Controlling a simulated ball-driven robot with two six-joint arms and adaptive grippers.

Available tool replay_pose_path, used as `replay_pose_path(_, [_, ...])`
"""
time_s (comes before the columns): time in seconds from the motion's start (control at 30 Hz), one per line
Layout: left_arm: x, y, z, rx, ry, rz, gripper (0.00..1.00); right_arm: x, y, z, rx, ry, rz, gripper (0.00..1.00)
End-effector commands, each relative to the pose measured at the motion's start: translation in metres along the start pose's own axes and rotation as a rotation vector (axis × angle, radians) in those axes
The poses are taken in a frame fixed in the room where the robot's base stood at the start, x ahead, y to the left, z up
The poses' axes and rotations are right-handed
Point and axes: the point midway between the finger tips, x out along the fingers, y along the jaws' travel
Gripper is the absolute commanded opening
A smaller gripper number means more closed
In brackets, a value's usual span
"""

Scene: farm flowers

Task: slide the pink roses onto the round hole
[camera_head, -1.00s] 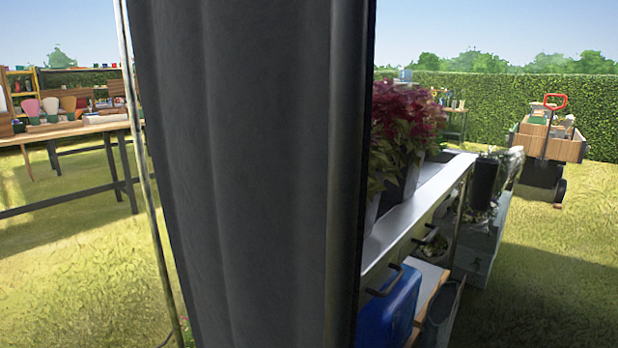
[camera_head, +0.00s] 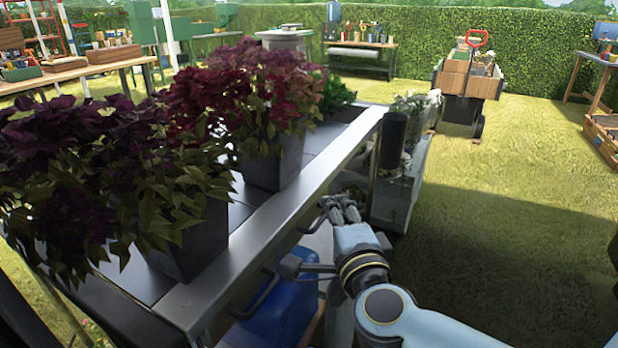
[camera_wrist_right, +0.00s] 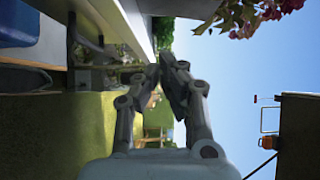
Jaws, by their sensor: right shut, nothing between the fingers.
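I cannot make out any pink roses or a round hole in these views. Potted plants with deep red (camera_head: 245,85) and dark purple (camera_head: 95,165) leaves stand on the metal-topped bench (camera_head: 265,215). Red leaves also hang at the upper right of the right wrist view (camera_wrist_right: 260,15). My right gripper (camera_head: 342,203) is beside the bench's right edge, shut and empty. In the right wrist view its fingers (camera_wrist_right: 167,68) meet with nothing between them. My left gripper is not in view.
A blue container (camera_head: 280,315) sits low under the bench. A dark handle (camera_head: 258,295) juts from the bench front. A pale planter (camera_head: 405,190) stands past the bench end. A garden cart (camera_head: 468,85) is farther back. Open grass (camera_head: 515,180) lies to the right.

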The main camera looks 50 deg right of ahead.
Motion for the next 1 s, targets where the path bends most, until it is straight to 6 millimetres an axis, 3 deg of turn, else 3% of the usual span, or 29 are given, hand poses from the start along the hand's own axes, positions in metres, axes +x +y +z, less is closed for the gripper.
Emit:
replay_pose_path(0.17, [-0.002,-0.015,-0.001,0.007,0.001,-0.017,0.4,0.018,-0.005,-0.001,0.016,0.007,-0.005,0.0])
replay_pose_path(0.3, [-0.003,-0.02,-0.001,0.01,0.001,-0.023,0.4,0.047,-0.005,-0.001,0.014,0.006,-0.006,0.0])
replay_pose_path(0.6, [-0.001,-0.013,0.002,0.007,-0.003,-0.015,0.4,0.106,-0.003,0.004,0.016,0.007,-0.004,0.0])
replay_pose_path(0.8, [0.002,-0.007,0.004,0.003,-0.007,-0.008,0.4,0.123,-0.003,0.022,0.015,0.006,-0.002,0.0])
replay_pose_path(1.0, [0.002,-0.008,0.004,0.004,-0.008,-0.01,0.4,0.128,-0.004,0.027,0.013,0.006,-0.002,0.0])
